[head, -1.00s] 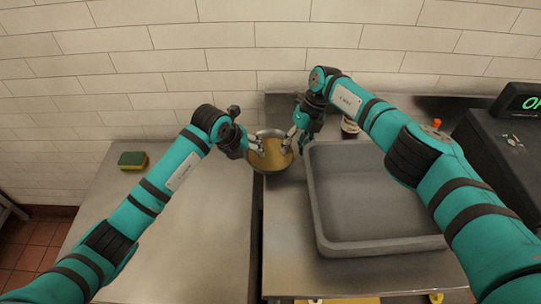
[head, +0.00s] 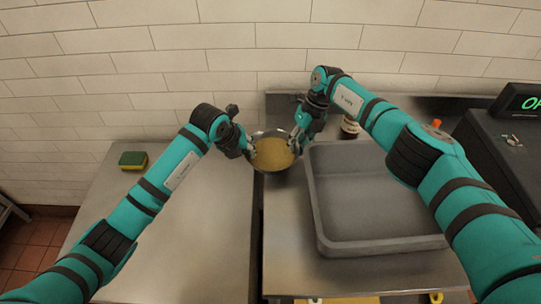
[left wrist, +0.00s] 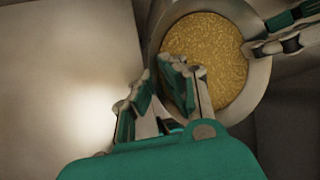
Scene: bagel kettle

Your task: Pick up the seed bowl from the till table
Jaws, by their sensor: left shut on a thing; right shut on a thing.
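The seed bowl (head: 272,153) is a round metal bowl with golden seeds, near the gap between the two steel tables. My left gripper (head: 251,148) is shut on its left rim, and my right gripper (head: 294,143) is shut on its right rim. In the left wrist view the seed bowl (left wrist: 225,60) shows from above. My left gripper's fingers (left wrist: 180,95) straddle its near left wall, and my right gripper (left wrist: 275,42) meets the opposite rim. The bowl's underside is hidden, so its height above the table is hard to tell.
A grey tub (head: 370,246) stands right of the bowl on the till table (head: 288,240). A small jar (head: 350,127) is behind it, and a dark till (head: 505,150) is at far right. A sponge (head: 133,160) lies on the mostly clear left table (head: 200,230).

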